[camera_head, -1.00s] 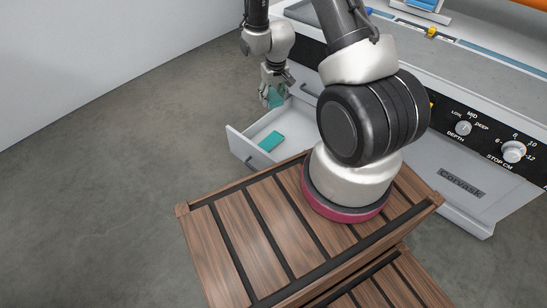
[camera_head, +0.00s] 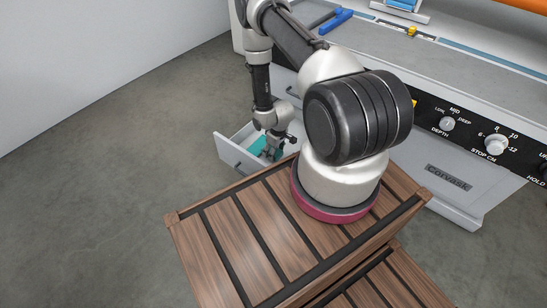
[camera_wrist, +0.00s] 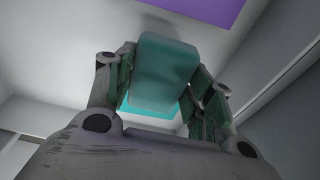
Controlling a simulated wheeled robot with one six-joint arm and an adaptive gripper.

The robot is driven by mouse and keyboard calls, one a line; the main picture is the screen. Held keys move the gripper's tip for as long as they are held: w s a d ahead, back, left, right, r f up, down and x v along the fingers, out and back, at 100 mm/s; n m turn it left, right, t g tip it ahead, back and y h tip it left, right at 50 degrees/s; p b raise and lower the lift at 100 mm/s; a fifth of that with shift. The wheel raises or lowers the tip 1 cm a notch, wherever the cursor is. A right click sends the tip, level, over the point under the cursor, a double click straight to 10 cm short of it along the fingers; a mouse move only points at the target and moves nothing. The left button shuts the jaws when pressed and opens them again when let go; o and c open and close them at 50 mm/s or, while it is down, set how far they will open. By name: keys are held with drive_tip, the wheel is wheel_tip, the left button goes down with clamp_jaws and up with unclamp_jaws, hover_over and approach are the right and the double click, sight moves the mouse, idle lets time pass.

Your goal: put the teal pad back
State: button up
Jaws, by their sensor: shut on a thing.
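My gripper (camera_head: 272,150) is low inside the open white drawer (camera_head: 228,151), pointing down. In the wrist view its fingers (camera_wrist: 163,88) are shut on a teal pad (camera_wrist: 166,65), a rounded block between the green finger faces. A second, brighter teal pad (camera_wrist: 150,117) shows behind the held one, partly hidden by it and by my gripper. In the head view teal shows beside the fingers, but I cannot tell which pad it is. Whether the held pad touches the drawer floor is also unclear.
The grey machine (camera_head: 446,160) with knobs stands behind the drawer. A blue-handled tool (camera_head: 330,20) lies on its top. My slatted wooden base is close in front of the drawer. A purple patch (camera_wrist: 200,8) shows in the wrist view. Floor at left is clear.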

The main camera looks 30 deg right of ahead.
drive_tip(key=shift+f, duration=2.1)
drive_tip(key=shift+f, duration=0.15)
drive_tip(key=o, duration=1)
drive_tip(key=shift+c, duration=0.2)
